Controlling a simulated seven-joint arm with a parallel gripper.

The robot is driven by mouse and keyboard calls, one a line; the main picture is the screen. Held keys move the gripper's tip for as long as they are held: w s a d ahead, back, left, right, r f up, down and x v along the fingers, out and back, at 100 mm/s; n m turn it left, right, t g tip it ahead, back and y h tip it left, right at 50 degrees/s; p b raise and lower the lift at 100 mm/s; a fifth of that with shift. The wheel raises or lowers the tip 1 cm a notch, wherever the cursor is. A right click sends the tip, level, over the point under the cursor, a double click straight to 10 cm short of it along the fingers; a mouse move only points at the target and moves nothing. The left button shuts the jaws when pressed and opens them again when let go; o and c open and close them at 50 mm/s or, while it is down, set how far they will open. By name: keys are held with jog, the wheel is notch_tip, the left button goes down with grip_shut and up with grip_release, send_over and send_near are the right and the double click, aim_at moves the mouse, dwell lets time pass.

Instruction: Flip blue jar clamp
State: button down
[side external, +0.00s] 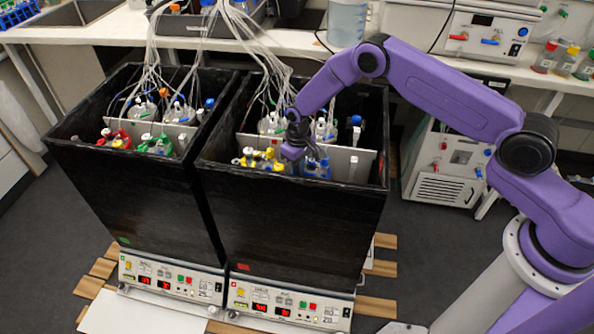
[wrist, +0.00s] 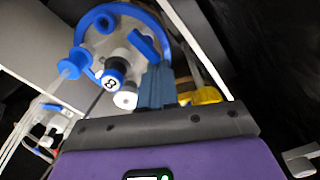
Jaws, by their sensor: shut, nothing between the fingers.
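The blue jar (side external: 317,168) stands in the right black shaker box, toward the front. In the wrist view I see its lid from above, with a blue ring (wrist: 86,38) around it. A blue clamp lever (wrist: 144,46) lies on the ring's near right side. My gripper (side external: 301,163) is lowered into the box beside the blue jar. In the wrist view its blue-grey fingers (wrist: 155,80) are shut and empty. Their tips are close to the lever; I cannot tell if they touch it.
A yellow-clamped jar (side external: 262,160) stands just left of the blue one, and a light divider panel (side external: 350,163) behind. Tubes rise from the jars. The left box (side external: 120,180) holds red and green jars. The box walls (side external: 290,215) surround my gripper.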

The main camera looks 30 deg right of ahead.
jog(key=shift+f, duration=0.25)
jog(key=shift+r, duration=3.55)
jog(key=s+a+r+n, duration=0.3)
jog(key=s+r+n, duration=0.2)
jog(key=s+r, duration=1.45)
jog(key=s+d+r+n, duration=0.2)
jog(key=s+d, duration=0.3)
jog(key=s, duration=0.6)
jog(key=s+d+r+n, duration=0.2)
jog(key=s+d, duration=0.4)
jog(key=s, duration=0.4)
jog(key=shift+s+d+n, duration=0.15)
jog(key=shift+s+n, duration=0.15)
jog(key=shift+s, duration=0.1)
